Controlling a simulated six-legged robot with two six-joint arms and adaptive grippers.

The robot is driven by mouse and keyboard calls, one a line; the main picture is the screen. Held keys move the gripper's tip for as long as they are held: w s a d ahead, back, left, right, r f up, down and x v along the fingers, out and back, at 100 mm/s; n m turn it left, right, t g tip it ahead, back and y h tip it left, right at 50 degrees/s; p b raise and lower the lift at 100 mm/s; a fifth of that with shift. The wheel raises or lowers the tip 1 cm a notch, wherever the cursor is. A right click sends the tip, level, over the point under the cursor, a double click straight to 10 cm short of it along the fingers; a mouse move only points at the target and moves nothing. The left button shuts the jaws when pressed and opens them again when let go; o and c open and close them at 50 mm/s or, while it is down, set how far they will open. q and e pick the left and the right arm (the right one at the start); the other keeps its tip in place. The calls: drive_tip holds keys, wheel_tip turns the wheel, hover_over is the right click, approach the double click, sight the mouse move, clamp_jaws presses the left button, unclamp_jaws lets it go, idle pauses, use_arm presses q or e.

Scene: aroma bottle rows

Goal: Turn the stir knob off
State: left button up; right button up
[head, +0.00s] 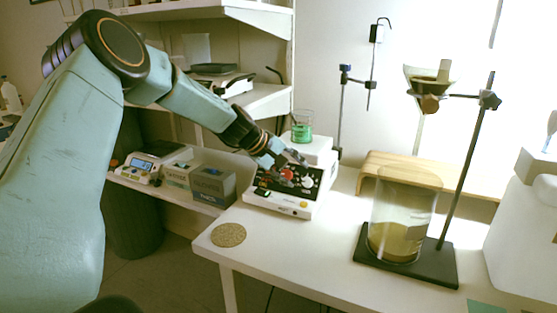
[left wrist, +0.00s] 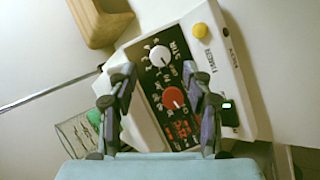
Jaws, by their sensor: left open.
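The stirrer hotplate (head: 283,204) stands on the white table, its black panel facing up and toward me. In the left wrist view, the white knob (left wrist: 160,56) beside the STIR lettering is near the panel's upper end. A red knob (left wrist: 174,98) sits below it. My left gripper (head: 293,164) is over the panel. In the left wrist view its open fingers (left wrist: 156,74) stand on either side of the panel, with the white knob just beyond the tips and the red knob between the fingers. Contact with either knob cannot be told. My right gripper is not in view.
A beaker of green liquid (head: 301,132) stands on the hotplate. A large glass beaker (head: 402,215) and a stand with a funnel (head: 428,82) are at right. A round cork mat (head: 228,235) lies at the table's left edge. A yellow button (left wrist: 200,31) is beside the panel.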

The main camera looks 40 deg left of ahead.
use_arm(q)
drive_tip(key=v, duration=0.6)
drive_tip(key=shift+s+r, duration=0.2)
drive_tip(key=shift+r, duration=0.05)
drive_tip(key=shift+a, duration=0.1)
idle(0.6)
